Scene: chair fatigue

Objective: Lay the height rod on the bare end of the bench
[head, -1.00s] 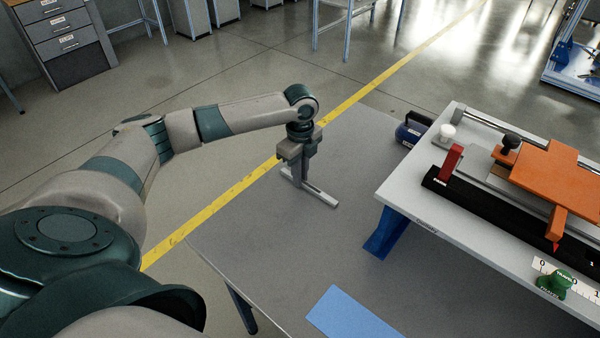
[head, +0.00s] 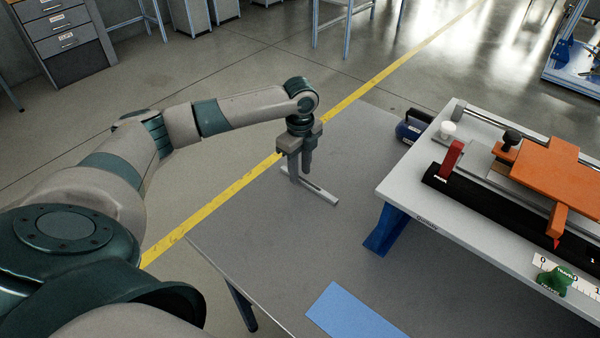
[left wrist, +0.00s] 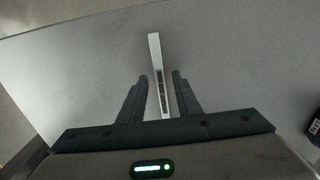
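The height rod (head: 324,195) is a thin pale grey bar lying flat on the grey bench top (head: 250,235), near the bench's far left edge. It also shows in the left wrist view (left wrist: 155,50), reaching away from between the fingers, with dark markings along its near part. The finger hides part of the rod's end in the head view. My right gripper is not in view.
A raised white platform (head: 400,195) stands on blue legs at the right, carrying an orange plate (head: 560,172) and a black rail. A blue case (head: 412,127) sits behind it. A light blue sheet (head: 352,312) lies at the front. Bench around the rod is clear.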

